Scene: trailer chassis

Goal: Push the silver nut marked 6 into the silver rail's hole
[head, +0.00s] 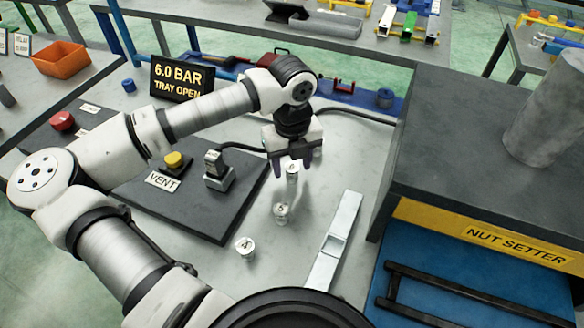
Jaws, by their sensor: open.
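The silver nut marked 6 (292,172) stands upright on the grey bench top. My gripper (292,166) is open above it, pointing down, with one dark finger on each side of the nut's top. I cannot tell whether a finger touches it. The silver rail (346,212) lies on the bench to the right and nearer, running diagonally. A rectangular break shows near its middle, but I cannot make out a round hole. Silver nuts marked 5 (281,211) and 4 (245,246) stand in a row nearer to me.
A dark block labelled NUT SETTER (470,200) stands right of the rail. A dark panel with a yellow VENT button (174,160) and a lever lies left of the nuts. A 6.0 BAR sign (181,80) stands behind. Bare bench lies between nuts and rail.

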